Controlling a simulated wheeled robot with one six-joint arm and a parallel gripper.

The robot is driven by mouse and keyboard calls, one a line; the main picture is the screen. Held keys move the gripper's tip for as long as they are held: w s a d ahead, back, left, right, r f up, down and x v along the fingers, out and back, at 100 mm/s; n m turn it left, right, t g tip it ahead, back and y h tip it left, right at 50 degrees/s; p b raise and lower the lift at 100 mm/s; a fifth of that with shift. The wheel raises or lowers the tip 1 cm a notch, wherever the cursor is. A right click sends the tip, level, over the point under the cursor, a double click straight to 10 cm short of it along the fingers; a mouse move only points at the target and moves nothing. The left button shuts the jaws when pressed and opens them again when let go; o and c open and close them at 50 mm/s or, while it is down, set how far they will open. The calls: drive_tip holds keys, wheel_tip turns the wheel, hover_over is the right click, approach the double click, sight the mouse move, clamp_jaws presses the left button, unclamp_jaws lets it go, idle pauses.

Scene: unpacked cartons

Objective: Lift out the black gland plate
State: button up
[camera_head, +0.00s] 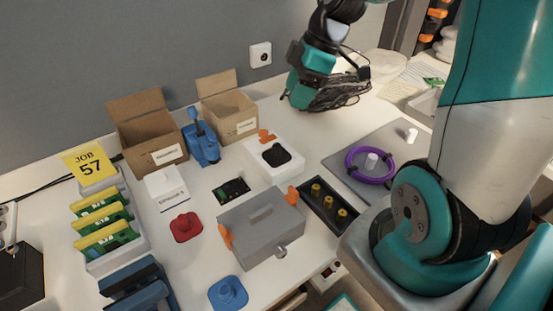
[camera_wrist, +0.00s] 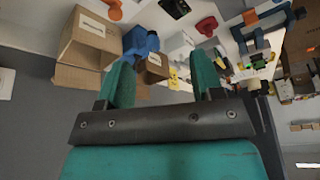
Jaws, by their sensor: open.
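The black gland plate (camera_head: 277,155) sits in the top of a white open box (camera_head: 262,170) in the middle of the table in the head view. An orange piece lies at the box's back edge. I cannot make out the black plate for sure in the wrist view. My gripper is open and empty in the wrist view (camera_wrist: 163,76), its two teal fingers wide apart. In the head view my wrist is raised behind and to the right of the white box, apart from it; the fingertips cannot be told there.
Two open cartons (camera_head: 148,135) (camera_head: 228,107) stand by the wall with a blue device (camera_head: 202,142) between them. A grey enclosure (camera_head: 262,232), a red plate (camera_head: 185,228) and a blue plate (camera_head: 228,293) lie in front. A purple ring (camera_head: 352,168) lies on a grey mat at right.

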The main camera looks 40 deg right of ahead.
drive_tip(key=d+f, duration=0.2)
drive_tip(key=d, duration=0.1)
approach(278, 145)
drive_tip(key=shift+n, duration=0.4)
drive_tip(key=x, duration=0.5)
drive_tip(key=shift+s+a, duration=0.15)
drive_tip(key=shift+s, duration=0.2)
drive_tip(key=shift+w+x, duration=0.2)
drive_tip(key=shift+x, duration=1.2)
drive_tip(key=shift+w+x, duration=0.15)
drive_tip(key=shift+x, duration=1.25)
drive_tip(key=c, duration=1)
